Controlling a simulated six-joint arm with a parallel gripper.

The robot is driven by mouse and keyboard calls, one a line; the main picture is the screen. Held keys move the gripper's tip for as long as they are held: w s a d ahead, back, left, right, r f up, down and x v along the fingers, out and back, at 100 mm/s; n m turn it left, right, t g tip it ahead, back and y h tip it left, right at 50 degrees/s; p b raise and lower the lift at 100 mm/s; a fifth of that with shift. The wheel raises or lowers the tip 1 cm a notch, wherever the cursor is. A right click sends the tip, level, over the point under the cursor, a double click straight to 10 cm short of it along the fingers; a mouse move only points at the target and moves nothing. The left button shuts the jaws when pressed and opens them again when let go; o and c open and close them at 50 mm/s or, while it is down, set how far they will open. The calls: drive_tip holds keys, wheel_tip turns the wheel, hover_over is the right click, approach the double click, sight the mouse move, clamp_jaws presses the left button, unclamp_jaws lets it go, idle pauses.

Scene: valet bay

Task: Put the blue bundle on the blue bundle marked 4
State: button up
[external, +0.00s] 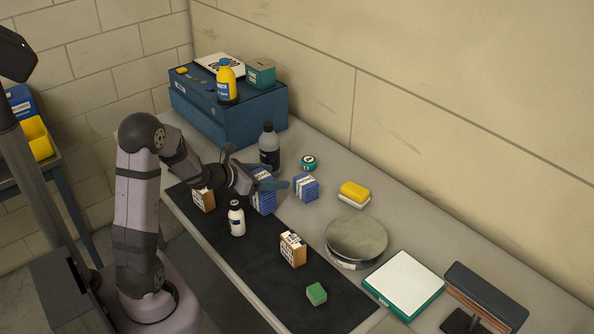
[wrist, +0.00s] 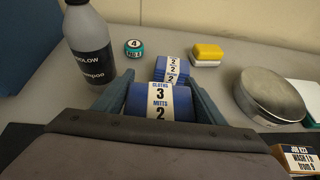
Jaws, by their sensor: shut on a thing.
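My gripper (wrist: 160,98) is shut on a blue bundle (wrist: 181,104) with a white label reading "CLOTHS 3 MITTS 2". In the external view my gripper (external: 272,184) holds this bundle (external: 264,204) at the far part of the black mat. It looks taller than the other bundle there; I cannot tell whether it rests on something. A second blue bundle (external: 306,187) stands apart on the grey bench, just right of my gripper. In the wrist view this second bundle (wrist: 172,69) is straight beyond the held one, and its label shows 2s. I see no 4 on either bundle.
A grey shampoo bottle (wrist: 88,45) and a teal tin marked 4 (wrist: 133,48) stand beyond my gripper. A yellow sponge (external: 354,191), round metal tin (external: 356,238), white bottle (external: 236,218), brown boxes (external: 293,249) and green block (external: 316,294) stand around. The near black mat (external: 255,275) has free room.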

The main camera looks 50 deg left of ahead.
drive_tip(key=shift+f, duration=0.15)
drive_tip(key=o, duration=1.1)
drive_tip(key=shift+r, duration=0.3)
drive_tip(key=shift+s+a, duration=0.1)
drive_tip(key=shift+s, duration=0.2)
drive_tip(key=v, duration=1.1)
drive_tip(key=shift+s+r, duration=0.1)
drive_tip(key=shift+s, duration=0.05)
